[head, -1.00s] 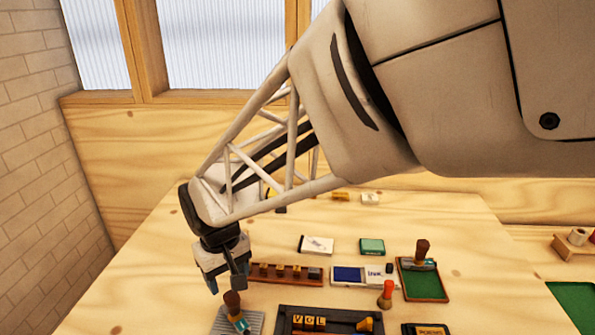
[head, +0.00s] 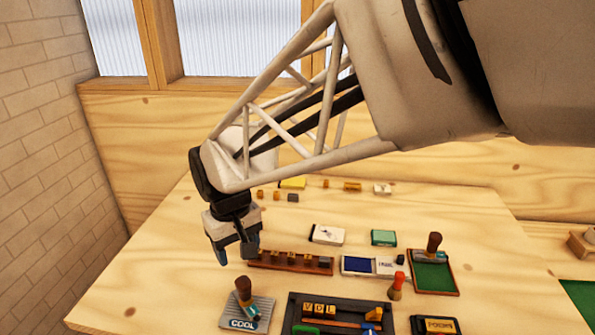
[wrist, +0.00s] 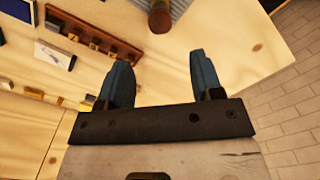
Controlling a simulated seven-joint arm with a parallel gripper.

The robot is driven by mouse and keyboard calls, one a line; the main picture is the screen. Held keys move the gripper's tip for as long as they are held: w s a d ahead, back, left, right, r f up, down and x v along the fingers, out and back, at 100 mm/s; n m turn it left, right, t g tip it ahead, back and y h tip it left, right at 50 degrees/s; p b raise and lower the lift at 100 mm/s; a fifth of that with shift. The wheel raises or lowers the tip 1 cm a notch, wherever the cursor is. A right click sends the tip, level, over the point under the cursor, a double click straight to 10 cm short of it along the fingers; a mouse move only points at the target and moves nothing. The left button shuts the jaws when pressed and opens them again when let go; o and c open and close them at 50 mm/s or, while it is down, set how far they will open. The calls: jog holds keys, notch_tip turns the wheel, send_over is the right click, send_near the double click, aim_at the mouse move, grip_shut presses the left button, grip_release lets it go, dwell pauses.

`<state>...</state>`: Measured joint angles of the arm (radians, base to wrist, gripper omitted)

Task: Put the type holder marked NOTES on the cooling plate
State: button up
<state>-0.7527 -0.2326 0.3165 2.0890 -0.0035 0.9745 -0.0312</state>
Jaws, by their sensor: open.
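My gripper (head: 237,256) hangs above the left of the table, open and empty, just above and behind the cooling plate. The cooling plate (head: 262,322) is a grey ribbed plate marked COOL at the front left; part of it shows in the wrist view (wrist: 187,5). A brown-handled type holder (head: 243,287) with a teal part stands on that plate; its handle also shows ahead of the fingers in the wrist view (wrist: 160,20). Another brown-handled type holder (head: 434,243) stands on a green-topped tray (head: 433,279) at right. I cannot read NOTES on either holder.
A wooden rack (head: 290,262) with several small blocks lies beside my gripper. A dark tray with VDL letters (head: 319,309) stands at front, with a red-knobbed tool (head: 397,287) right of it. A blue pad (head: 357,265) and small boxes lie behind. The table's left is bare.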

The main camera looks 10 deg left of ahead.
jog(key=d+r+m+t, duration=0.1)
jog(key=d+r+m, duration=0.1)
jog(key=d, duration=0.8)
jog(key=d+r+m, duration=0.2)
jog(key=d, duration=0.9)
jog(key=s+d+m, duration=0.2)
jog(key=s+d, duration=0.3)
jog(key=d, duration=0.3)
jog(key=s+d+m+t, duration=0.1)
jog(key=s+d+m, duration=0.2)
jog(key=s+d, duration=0.2)
jog(key=shift+d+r+t, duration=0.2)
jog(key=shift+d+t, duration=0.1)
jog(key=shift+d, duration=1.35)
